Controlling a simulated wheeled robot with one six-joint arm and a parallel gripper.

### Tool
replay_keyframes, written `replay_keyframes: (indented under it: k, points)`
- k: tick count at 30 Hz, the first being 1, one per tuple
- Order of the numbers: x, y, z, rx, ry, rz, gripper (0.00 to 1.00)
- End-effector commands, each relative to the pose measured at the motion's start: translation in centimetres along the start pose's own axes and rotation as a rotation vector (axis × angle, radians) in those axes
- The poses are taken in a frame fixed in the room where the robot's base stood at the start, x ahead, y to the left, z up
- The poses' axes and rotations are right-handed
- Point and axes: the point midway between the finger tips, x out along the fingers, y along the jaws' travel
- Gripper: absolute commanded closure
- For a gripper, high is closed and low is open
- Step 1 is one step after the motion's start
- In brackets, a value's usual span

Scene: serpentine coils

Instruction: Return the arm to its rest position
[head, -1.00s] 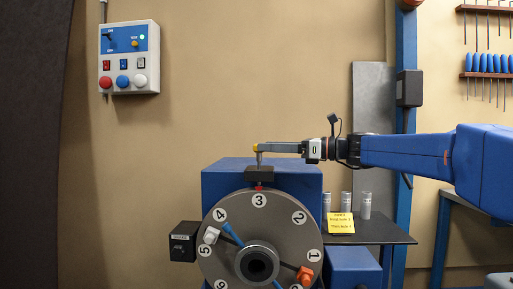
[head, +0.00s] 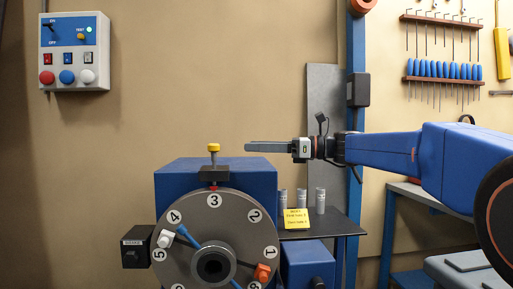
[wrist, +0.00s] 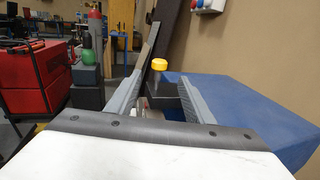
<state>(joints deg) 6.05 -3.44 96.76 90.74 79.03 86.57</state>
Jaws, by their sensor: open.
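My gripper (head: 249,147) is level in the head view, its fingers pointing left, above the blue machine housing (head: 240,180). It is empty, and a gap separates its tips from the yellow-topped plunger (head: 213,148) to their left. In the wrist view my gripper (wrist: 170,82) has its two grey fingers spread wide. The yellow knob (wrist: 159,64) shows between and beyond them, with nothing held. My blue arm reaches in from the right side of the head view.
The numbered dial (head: 190,245) is below the plunger, with white and orange clips on it. A shelf (head: 325,223) holds several grey cylinders and a yellow note (head: 296,218). A blue post (head: 356,120) stands behind my arm. A control box (head: 75,52) hangs on the wall.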

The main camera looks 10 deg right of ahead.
Motion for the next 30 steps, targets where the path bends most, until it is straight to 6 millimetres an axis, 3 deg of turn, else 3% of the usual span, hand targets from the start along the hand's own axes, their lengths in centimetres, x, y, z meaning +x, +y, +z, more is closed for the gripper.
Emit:
replay_keyframes:
  k: [4, 7, 14, 23, 30]
  points:
    - [0.0, 0.6, -0.6, -0.024, 0.022, -0.002, 0.53]
    - [-0.3, 2.3, -2.5, -0.097, 0.091, -0.006, 0.53]
    - [-2.9, 9.2, -11.9, -0.44, 0.399, 0.03, 0.53]
    - [-10.3, 17.8, -24.9, -0.944, 0.808, 0.252, 0.53]
    - [-18.2, 23.4, -34.0, -1.34, 1.082, 0.576, 0.53]
